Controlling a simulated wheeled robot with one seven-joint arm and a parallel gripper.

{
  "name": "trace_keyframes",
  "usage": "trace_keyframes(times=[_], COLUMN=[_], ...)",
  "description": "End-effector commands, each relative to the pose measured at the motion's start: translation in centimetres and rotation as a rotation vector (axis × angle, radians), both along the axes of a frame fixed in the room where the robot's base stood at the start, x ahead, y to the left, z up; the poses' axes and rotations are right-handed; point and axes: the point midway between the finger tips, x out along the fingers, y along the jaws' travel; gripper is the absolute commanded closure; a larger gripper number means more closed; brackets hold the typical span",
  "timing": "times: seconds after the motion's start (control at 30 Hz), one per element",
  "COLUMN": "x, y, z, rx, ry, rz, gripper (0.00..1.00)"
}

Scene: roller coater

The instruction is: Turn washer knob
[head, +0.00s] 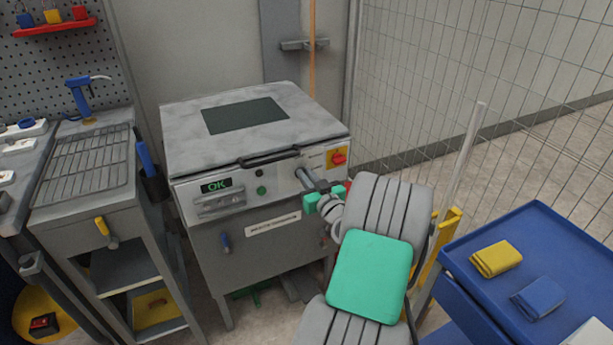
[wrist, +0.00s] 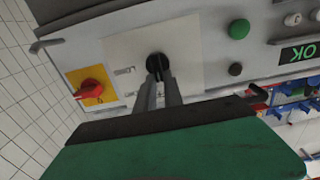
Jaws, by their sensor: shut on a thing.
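The washer (head: 215,165) is a grey box-shaped machine with a marbled lid and a front control panel. Its black round knob (wrist: 156,63) sits on a pale plate in the wrist view. My gripper (wrist: 163,84) is shut on the knob, with both fingers pointing straight at the panel. In the head view my gripper (head: 308,181) meets the right part of the panel, and the knob is mostly hidden there. A green "OK" display (head: 216,185) is lit on the panel's left side. The knob's pointer mark is not readable.
A red switch on a yellow plate (head: 338,158) is close right of the knob. A black lid handle (head: 270,158) juts out above the panel. A grey cart (head: 85,200) stands left; a blue trolley (head: 560,240) with folded cloths stands right. Wire fencing runs behind.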

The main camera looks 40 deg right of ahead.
Motion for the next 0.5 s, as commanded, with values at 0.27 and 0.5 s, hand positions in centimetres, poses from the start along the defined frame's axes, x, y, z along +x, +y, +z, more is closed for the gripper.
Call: trace_keyframes(times=[0.27, 0.5], x=[0.0, -0.05], y=[-0.01, -0.14], z=[-0.01, -0.09], rx=[0.008, 0.077], ry=[-0.002, -0.023], rz=[0.0, 0.0], gripper=[1.0, 1.0])
